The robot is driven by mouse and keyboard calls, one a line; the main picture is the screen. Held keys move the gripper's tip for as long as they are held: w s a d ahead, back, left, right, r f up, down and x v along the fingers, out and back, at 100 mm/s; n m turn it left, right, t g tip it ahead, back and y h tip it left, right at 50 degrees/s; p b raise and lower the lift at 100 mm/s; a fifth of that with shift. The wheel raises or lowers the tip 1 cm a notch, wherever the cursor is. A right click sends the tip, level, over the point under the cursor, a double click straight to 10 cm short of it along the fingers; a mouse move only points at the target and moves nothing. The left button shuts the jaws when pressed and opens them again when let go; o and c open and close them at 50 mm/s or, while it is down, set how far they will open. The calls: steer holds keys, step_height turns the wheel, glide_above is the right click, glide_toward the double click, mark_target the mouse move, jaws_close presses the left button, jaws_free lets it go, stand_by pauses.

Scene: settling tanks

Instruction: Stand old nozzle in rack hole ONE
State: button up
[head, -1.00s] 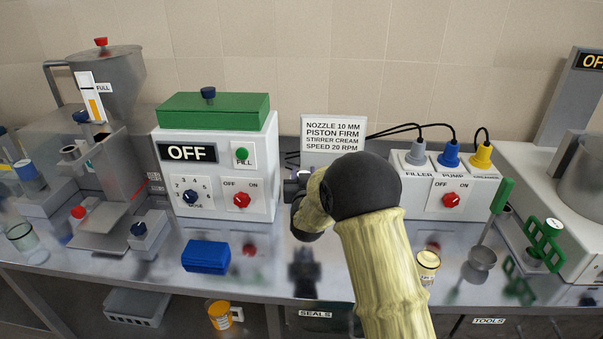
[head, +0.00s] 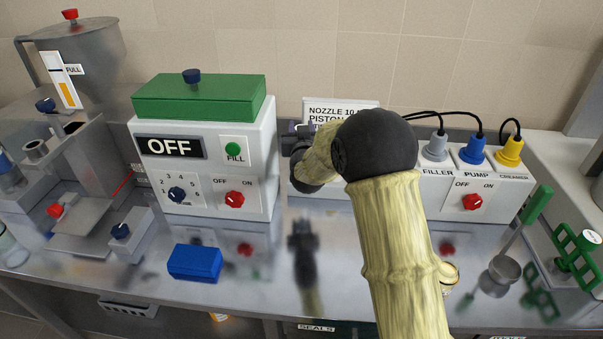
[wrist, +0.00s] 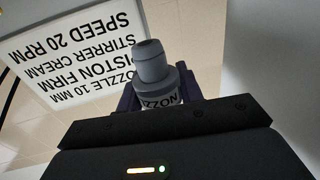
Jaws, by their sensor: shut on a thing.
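In the wrist view, a grey stepped nozzle (wrist: 152,68) with a partly hidden label reading "NOZZ" stands up from between the dark jaws. My gripper (wrist: 160,95) is shut on it. In the head view, my gripper (head: 297,138) is up above the steel bench, beside the right edge of the white box marked OFF; my arm hides part of it. The nozzle is not clearly visible there. I cannot make out the rack or hole ONE in either view.
The white control box (head: 204,165) with green lid is close left of my gripper. A sign (head: 325,112) stands behind, and a switch box (head: 470,200) with plugs is right. A blue block (head: 195,262) lies on the bench (head: 250,292). A ladle (head: 504,268) is at right.

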step_height(320, 180, down, 6)
steer(key=shift+r, duration=0.1)
steer(key=shift+w+f, duration=0.1)
steer(key=shift+f, duration=0.2)
steer(key=shift+d, duration=0.15)
steer(key=shift+r, duration=0.1)
steer(key=f, duration=0.4)
steer(key=shift+a+p, duration=0.25)
steer(key=shift+p, duration=0.05)
steer(key=shift+s+d+r, duration=0.1)
steer(key=shift+s, duration=0.15)
